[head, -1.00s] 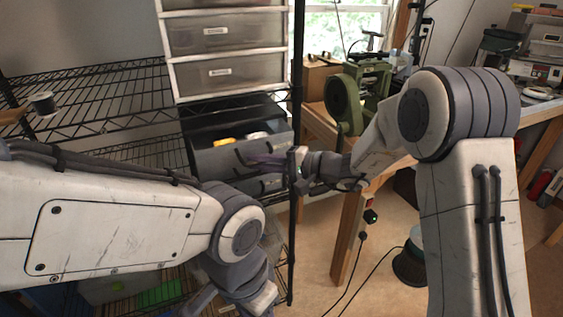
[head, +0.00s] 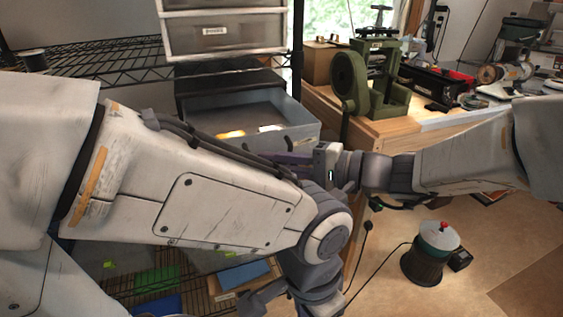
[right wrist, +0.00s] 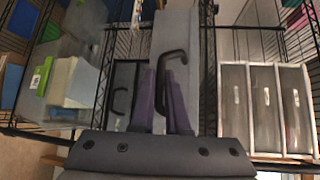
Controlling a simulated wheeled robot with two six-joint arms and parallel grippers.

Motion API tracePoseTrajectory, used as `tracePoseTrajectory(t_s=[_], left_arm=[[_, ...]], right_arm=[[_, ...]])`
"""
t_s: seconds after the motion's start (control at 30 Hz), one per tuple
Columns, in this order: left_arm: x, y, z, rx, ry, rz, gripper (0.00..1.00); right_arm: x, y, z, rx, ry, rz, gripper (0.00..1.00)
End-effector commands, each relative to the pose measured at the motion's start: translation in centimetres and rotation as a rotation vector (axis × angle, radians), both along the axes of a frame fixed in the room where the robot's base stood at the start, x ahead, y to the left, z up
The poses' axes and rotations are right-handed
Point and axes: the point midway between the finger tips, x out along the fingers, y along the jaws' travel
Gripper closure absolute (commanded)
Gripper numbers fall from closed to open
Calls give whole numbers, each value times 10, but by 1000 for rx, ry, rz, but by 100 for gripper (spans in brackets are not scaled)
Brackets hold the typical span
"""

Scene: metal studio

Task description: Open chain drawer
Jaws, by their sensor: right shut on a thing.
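The grey drawer (head: 308,115) stands pulled out from its black housing (head: 215,82) on the wire shelf, with its inside showing and a few yellow and pale things near its front. My right gripper (head: 282,157) is at the drawer front, partly hidden behind my left arm. In the right wrist view, its purple fingers (right wrist: 165,108) are shut on the black drawer handle (right wrist: 172,62). A second black handle (right wrist: 121,100) shows on a dark drawer beside it. My left gripper (head: 262,296) hangs low at the bottom, cut by the frame edge; its opening is unclear.
A stack of white-framed drawers (head: 222,32) stands above the housing. A wooden workbench (head: 400,125) with a green machine (head: 378,80) is to the right. Lower wire shelves hold coloured bins.

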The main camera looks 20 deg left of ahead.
Motion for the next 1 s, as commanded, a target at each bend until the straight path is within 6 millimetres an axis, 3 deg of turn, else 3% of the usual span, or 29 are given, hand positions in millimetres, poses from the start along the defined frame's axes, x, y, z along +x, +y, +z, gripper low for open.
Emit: tracePoseTrajectory(t_s=[0.23, 0.27, 0.63, 0.77, 1.0], left_arm=[[0, 0, 0, 0, 0, 0, 50], [0, 0, 0, 0, 0, 0, 50], [0, 0, 0, 0, 0, 0, 50], [0, 0, -2, 0, 0, 0, 50], [0, 0, -4, 0, 0, 0, 50]], right_arm=[[-2, 1, 0, 0, 1, 5, 100], [-2, 1, 0, 0, 1, 5, 76], [0, -4, 0, 0, 0, -1, 75], [0, -20, 3, 1, -1, -4, 75], [-3, -68, 10, 1, -1, -5, 75]])
